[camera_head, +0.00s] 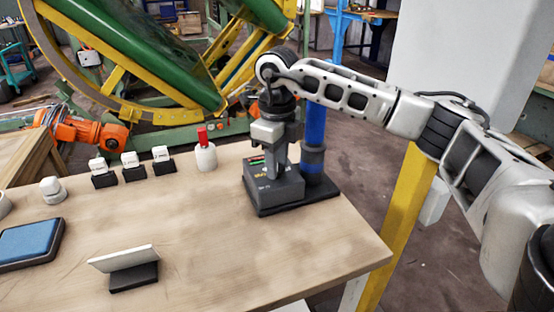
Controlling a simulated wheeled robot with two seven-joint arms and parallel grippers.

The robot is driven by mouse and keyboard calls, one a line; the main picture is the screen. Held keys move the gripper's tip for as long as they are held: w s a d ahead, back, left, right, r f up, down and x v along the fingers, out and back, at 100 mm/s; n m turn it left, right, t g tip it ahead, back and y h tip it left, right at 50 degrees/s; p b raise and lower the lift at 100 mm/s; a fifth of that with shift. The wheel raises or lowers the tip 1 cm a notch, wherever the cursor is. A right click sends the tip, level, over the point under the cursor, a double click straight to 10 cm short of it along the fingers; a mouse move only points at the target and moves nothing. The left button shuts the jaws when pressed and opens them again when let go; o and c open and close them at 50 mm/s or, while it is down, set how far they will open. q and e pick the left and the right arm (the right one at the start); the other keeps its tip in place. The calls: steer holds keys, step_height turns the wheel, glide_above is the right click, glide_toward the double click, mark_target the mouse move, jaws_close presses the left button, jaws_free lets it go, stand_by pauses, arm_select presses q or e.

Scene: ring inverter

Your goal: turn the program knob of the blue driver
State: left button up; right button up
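A dark grey box (268,192) with small coloured markings sits on a black base plate (325,190) at the right part of the table. A blue upright cylinder (316,122) with a grey collar stands on the same base, right behind the box; it looks like the blue driver. My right gripper (279,168) points down onto the top of the box, left of the blue cylinder. Its fingertips are at or just above the box; contact and finger gap are unclear. No knob can be made out; the gripper covers part of the box top. My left gripper is not in view.
A white holder with a red top (203,146) stands left of the box. Several small white-topped black blocks (131,168) line the back edge. A blue pad (30,240) and a tilted white plate on a black stand (134,276) lie in front. The table's front right is clear.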

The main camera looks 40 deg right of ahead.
steer(key=shift+n, duration=0.3)
steer(key=n, duration=0.3)
steer(key=shift+w+n+p, duration=0.1)
steer(key=shift+n+p, duration=0.2)
steer(key=shift+n, duration=1.9)
steer(key=o, duration=1)
